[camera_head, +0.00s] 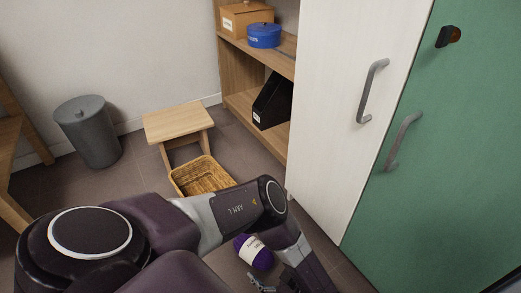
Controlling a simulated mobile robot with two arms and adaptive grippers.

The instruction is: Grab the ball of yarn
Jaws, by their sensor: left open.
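A purple ball of yarn (261,258) with a pale label band lies at the bottom middle of the head view, below my left arm's forearm. It appears to be on the brown tiled floor. My left gripper (262,286) shows at the bottom edge, just below the yarn in the picture, and is open. Part of the gripper is cut off by the frame edge. I cannot tell whether a finger touches the yarn. My right gripper is not in view.
A wicker basket (203,172) stands on the floor in front of a wooden stool (179,122). A grey bin (88,131) is at the left by the wall. A wooden shelf (234,70), a white cabinet door (335,110) and a green door (440,160) bound the right side.

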